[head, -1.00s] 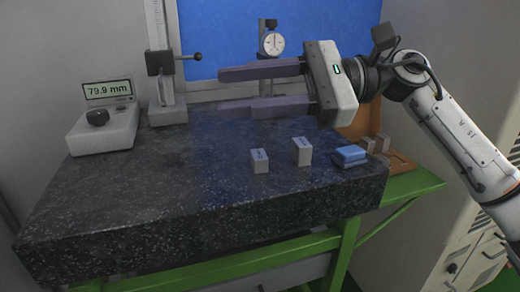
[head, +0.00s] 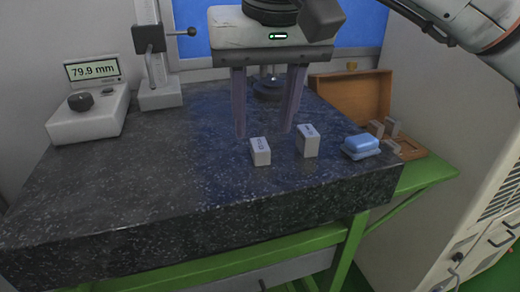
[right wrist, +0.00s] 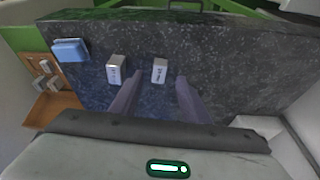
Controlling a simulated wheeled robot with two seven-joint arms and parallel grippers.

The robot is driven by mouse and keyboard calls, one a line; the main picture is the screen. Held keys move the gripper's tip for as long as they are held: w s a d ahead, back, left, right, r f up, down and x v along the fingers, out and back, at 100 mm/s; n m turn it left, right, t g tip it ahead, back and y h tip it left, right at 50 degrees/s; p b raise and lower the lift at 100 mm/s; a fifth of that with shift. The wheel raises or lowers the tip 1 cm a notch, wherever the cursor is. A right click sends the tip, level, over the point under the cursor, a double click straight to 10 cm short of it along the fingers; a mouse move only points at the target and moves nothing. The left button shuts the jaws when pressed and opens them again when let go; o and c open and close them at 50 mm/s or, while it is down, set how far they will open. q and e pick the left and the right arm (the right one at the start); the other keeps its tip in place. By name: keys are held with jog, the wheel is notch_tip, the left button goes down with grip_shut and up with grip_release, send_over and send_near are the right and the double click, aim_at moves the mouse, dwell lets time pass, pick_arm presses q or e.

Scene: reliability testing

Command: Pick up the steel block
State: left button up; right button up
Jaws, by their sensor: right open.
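Two small grey steel blocks stand on the dark granite plate (head: 130,190). The smaller block (head: 260,151) is on the left and the taller block (head: 308,140) is to its right. My right gripper (head: 264,132) points down, open and empty, with its fingers above and just behind the smaller block. In the right wrist view, the smaller block (right wrist: 159,70) lies just beyond the gap between the fingertips (right wrist: 159,78). The taller block (right wrist: 116,68) lies outside the gap, to the left. My left gripper is out of view.
A blue-topped item (head: 361,146) lies right of the blocks. An open wooden case (head: 349,96) with several more blocks sits at the right. A digital readout (head: 88,112) and a height stand (head: 158,92) are at the back left. The plate's left and front are clear.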

aim_at(260, 144)
jog(key=x, duration=0.5)
jog(key=shift+w+p, duration=0.35)
jog(key=shift+w, duration=0.05)
jog(key=shift+c, duration=0.2)
jog(key=shift+a+r, duration=0.1)
grip_shut()
